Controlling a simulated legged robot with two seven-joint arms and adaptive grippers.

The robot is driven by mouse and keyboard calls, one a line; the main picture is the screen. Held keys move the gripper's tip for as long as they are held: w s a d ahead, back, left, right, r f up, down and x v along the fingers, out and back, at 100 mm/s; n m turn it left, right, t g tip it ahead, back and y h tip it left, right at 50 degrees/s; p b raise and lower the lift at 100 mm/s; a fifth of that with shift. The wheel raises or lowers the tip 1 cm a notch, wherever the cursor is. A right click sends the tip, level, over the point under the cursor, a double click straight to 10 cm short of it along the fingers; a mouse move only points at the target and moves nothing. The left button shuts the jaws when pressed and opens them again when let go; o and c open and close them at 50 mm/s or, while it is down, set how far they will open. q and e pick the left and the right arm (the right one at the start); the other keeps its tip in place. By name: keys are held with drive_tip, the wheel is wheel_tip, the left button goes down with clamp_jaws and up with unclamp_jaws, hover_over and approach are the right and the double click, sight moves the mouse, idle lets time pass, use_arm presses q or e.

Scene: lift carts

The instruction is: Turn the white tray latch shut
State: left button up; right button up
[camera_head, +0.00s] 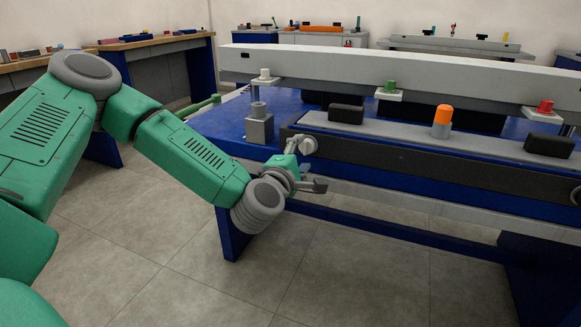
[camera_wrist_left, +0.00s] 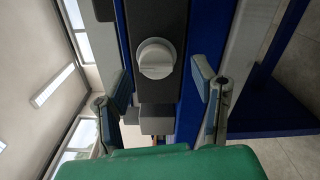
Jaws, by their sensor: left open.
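The white tray latch is a round, light grey-white knob (camera_head: 308,145) at the left end of the dark front panel of the blue cart. In the left wrist view the latch (camera_wrist_left: 157,58) faces the camera, with a raised bar across it. My left gripper (camera_head: 306,166) is in front of the panel, close to the latch. In the left wrist view the fingers of the gripper (camera_wrist_left: 163,85) are spread wide, one on either side of the latch and apart from it, with nothing between them. My right gripper is not in view.
A grey metal block (camera_head: 260,130) stands on the cart left of the panel. Black blocks (camera_head: 346,114) and an orange-topped cylinder (camera_head: 442,120) sit on the grey tray top. A long grey beam (camera_head: 400,72) spans above. Open floor (camera_head: 340,270) lies in front.

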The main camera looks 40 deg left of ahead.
use_arm(q)
drive_tip(key=v, duration=0.9)
drive_tip(key=shift+s+a, duration=0.15)
drive_tip(key=shift+s, duration=0.05)
drive_tip(key=shift+f, duration=0.1)
drive_tip(key=s+d+f+m+g+h, duration=0.4)
drive_tip(key=d+f+m, duration=0.2)
drive_tip(key=f, duration=0.4)
drive_tip(key=s+d+f+m+g+h, duration=0.35)
drive_tip(key=d+f+m, duration=0.3)
drive_tip(key=f, duration=0.35)
drive_tip(key=s+f+m+g, duration=0.45)
drive_tip(key=s+f, duration=0.25)
drive_tip(key=s, duration=0.2)
drive_tip(key=s+a+f+m+g+y, duration=0.2)
drive_tip(key=s+a+f+m+g, duration=0.15)
drive_tip(key=s, duration=0.25)
drive_tip(key=s+a+f+m+g+y, duration=0.1)
drive_tip(key=s+a+f+m+g, duration=0.1)
drive_tip(key=s+a+m, duration=0.3)
wheel_tip(320, 180, up, 14)
drive_tip(key=d+n+p, duration=0.1)
drive_tip(key=d+p, duration=0.1)
drive_tip(key=p, duration=1.2)
drive_tip(key=shift+d+n+t, duration=0.3)
drive_tip(key=shift+n+t, duration=0.05)
drive_tip(key=shift+s, duration=0.1)
